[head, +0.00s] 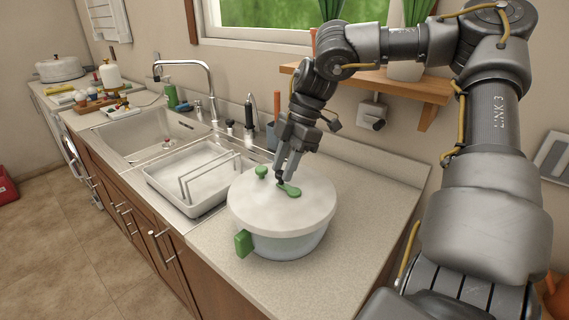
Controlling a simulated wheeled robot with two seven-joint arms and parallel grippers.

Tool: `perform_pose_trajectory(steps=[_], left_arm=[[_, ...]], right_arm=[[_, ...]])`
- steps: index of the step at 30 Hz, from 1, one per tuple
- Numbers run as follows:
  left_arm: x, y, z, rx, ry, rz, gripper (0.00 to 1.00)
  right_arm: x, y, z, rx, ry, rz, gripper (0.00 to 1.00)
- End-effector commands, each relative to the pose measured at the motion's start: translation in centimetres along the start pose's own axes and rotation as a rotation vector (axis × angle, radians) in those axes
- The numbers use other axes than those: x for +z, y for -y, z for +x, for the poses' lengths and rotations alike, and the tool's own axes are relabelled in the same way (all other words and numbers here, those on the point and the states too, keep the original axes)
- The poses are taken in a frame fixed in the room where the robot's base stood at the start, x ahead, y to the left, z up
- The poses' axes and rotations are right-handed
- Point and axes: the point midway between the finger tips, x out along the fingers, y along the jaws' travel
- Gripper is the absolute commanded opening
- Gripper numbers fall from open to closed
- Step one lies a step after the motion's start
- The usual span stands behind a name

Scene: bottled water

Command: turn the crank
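A round pot-like container (285,241) with a wide white lid (303,213) stands on the counter. A green side handle (243,243) sticks out at its front left. On the lid are a green knob (261,172) at the left and a flat green piece (290,191) near the middle, which looks like part of the crank. My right gripper (285,180) points down from above, with its fingertips at the green piece. The fingers partly hide it, and I cannot tell whether they are shut on it. My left gripper is out of view.
A white dish tray (188,203) with a wire rack stands left of the container, beside the sink (128,147) and tap (185,66). A wooden shelf (405,88) is on the wall behind my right arm. The counter (362,205) right of the container is clear.

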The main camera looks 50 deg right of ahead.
Motion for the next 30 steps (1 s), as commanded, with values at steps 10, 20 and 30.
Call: perform_pose_trajectory(steps=[10,20,30], left_arm=[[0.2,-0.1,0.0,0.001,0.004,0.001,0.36],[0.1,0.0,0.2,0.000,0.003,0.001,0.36],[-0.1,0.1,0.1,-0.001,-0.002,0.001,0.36]], right_arm=[[-0.1,-0.1,-0.1,0.002,-0.001,-0.002,0.46],[-0.1,-0.2,-4.1,0.008,0.000,-0.002,0.46],[0.0,-0.1,-9.9,0.003,0.000,-0.001,0.46]])
